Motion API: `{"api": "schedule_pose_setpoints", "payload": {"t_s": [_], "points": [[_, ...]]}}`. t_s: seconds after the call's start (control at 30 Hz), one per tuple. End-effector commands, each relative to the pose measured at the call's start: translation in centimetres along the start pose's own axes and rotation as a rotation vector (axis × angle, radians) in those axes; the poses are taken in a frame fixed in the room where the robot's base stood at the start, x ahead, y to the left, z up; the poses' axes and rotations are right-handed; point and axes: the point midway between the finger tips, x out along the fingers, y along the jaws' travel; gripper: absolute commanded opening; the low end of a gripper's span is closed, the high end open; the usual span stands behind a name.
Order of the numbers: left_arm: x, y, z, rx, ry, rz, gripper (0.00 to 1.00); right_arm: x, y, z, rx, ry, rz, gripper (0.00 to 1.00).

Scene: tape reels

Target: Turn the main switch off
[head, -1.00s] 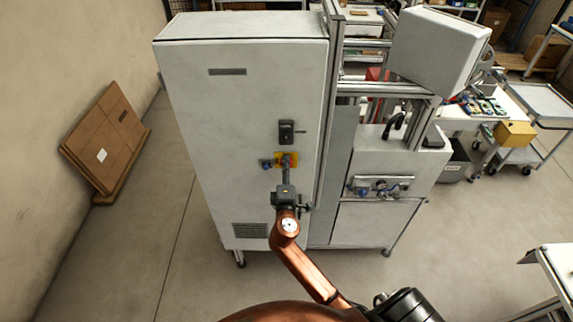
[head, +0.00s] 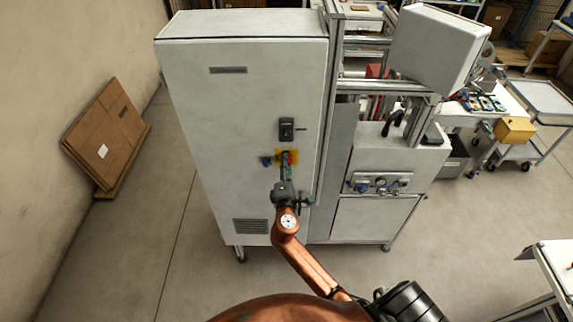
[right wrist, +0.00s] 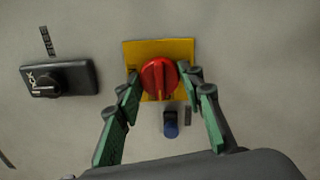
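The main switch is a red round knob (right wrist: 158,76) on a yellow plate (right wrist: 130,52), fixed to the front of a tall grey cabinet (head: 240,100). In the head view the yellow plate (head: 279,155) is partly hidden by my right gripper (head: 288,163). In the right wrist view the two green-padded fingers of this gripper (right wrist: 158,80) stand on either side of the knob. They look open, with narrow gaps to it; contact cannot be made out. The knob's raised grip runs up and down in that view. My left gripper is not in view.
A black latch handle (right wrist: 60,78) is on the cabinet door, above the switch in the head view (head: 286,129). A small blue button (right wrist: 170,128) sits close beside the plate. A machine with a gauge panel (head: 380,183) stands to the right.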

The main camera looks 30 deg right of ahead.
Motion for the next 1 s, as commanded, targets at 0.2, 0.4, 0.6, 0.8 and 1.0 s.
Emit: {"api": "schedule_pose_setpoints", "payload": {"t_s": [0.2,0.4,0.6,0.8,1.0], "points": [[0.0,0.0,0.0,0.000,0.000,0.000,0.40,0.0,0.0,0.0,0.001,-0.001,0.000,0.51],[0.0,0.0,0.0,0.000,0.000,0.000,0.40,0.0,0.0,0.1,0.001,-0.002,0.000,0.51],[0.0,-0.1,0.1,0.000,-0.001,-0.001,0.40,-1.0,0.0,0.0,0.002,0.000,-0.001,0.51],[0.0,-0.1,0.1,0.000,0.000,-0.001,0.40,-4.7,-0.1,0.1,0.003,-0.001,-0.004,0.51],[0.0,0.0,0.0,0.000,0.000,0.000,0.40,-8.8,-0.1,0.1,0.002,-0.001,-0.003,0.51]]}}
